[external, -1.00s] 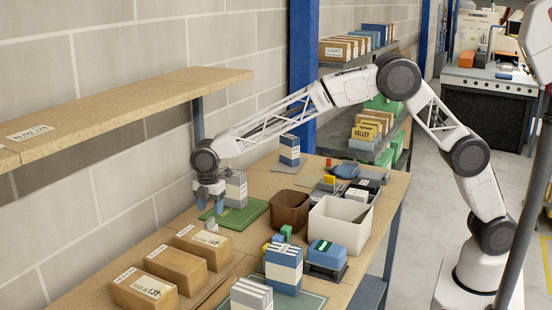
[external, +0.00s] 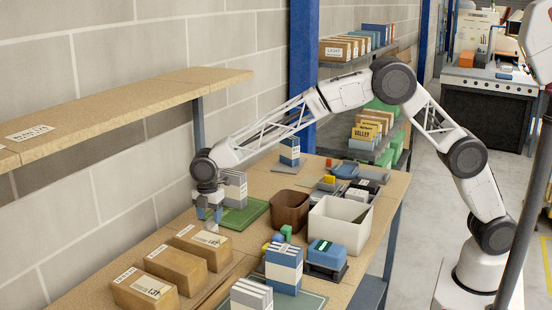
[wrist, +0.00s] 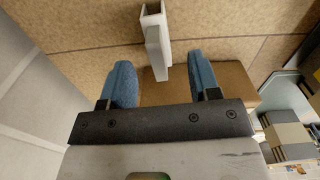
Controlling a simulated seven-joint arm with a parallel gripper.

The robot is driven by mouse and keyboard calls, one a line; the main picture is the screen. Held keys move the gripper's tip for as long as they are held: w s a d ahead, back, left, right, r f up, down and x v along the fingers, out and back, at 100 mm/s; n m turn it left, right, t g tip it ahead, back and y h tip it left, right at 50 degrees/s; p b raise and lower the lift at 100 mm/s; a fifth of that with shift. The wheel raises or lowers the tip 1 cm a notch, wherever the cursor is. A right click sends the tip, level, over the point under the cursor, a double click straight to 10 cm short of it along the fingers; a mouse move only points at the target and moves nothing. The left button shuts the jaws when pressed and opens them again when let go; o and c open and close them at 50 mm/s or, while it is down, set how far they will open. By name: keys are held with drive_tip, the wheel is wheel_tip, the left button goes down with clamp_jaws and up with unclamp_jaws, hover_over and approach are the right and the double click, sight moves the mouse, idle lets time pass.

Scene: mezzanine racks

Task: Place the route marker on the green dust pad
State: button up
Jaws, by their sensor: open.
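A small pale grey, channel-shaped piece, which I take to be the route marker (wrist: 153,42), stands on the tan table. In the wrist view it lies ahead of and between my two blue fingers. My gripper (external: 210,218) is open, pointing down just above the marker, with a clear gap to each finger in the wrist view (wrist: 161,75). In the external view the fingers partly hide the marker. The green dust pad (external: 240,219) lies flat beyond my gripper to the right, with a grey-and-white striped block (external: 235,187) standing at its back.
Three brown cartons (external: 202,246) stand close in front of my gripper. A brown bin (external: 290,210) and a white bin (external: 340,222) stand to the right. A wooden shelf (external: 120,108) runs along the wall at left. Blue-and-white striped blocks (external: 284,270) stand nearer the camera.

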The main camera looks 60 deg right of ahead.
sight(209, 220)
drive_tip(key=shift+w+f, duration=0.1)
drive_tip(key=shift+f, duration=2.45)
clamp_jaws()
drive_tip(key=shift+r, duration=0.1)
